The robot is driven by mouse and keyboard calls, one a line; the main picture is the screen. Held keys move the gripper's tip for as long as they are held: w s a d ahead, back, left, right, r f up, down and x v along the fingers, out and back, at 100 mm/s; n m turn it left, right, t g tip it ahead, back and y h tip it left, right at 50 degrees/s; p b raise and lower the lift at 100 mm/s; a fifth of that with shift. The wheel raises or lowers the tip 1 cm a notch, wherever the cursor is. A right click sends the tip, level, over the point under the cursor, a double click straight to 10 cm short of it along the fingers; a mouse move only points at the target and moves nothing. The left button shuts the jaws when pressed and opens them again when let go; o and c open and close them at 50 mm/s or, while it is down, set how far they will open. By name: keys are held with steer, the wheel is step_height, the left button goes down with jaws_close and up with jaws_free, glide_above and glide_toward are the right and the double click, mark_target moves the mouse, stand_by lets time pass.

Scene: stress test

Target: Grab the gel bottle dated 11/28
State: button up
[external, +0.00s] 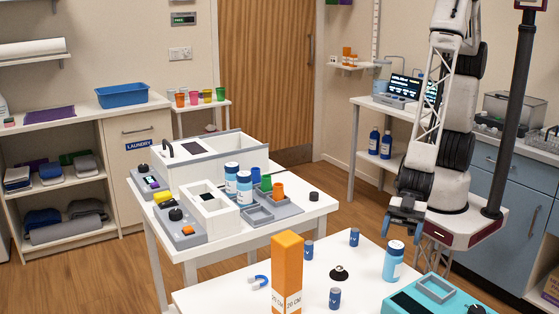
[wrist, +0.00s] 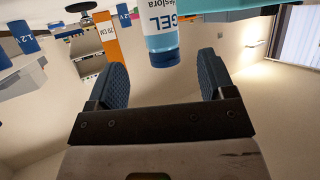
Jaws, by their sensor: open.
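A light blue gel bottle with a white label and blue cap (external: 393,262) stands upright on the front white table. My gripper (external: 405,222) is above the table, just above and near this bottle. In the wrist view, my gripper (wrist: 161,72) is open and empty, with the bottle's cap showing between and beyond the fingertips. Two similar blue-capped bottles (external: 231,178) (external: 244,188) stand on the table behind; their labels are too small to read.
A tall orange box (external: 287,275) and several small blue batteries (external: 335,298) stand on the front table. A black round knob-like object (external: 339,273) lies between them. A teal device (external: 425,297) sits close by the bottle, at the front right.

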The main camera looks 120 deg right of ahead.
mark_target(394, 257)
steer(key=shift+f, duration=0.1)
stand_by(0.3)
steer(key=shift+x, duration=1.3)
steer(key=shift+w+a, duration=0.1)
steer(key=shift+x, duration=2.5)
steer(key=c, duration=1.1)
steer(key=shift+o, duration=0.2)
steer(key=shift+r, duration=0.3)
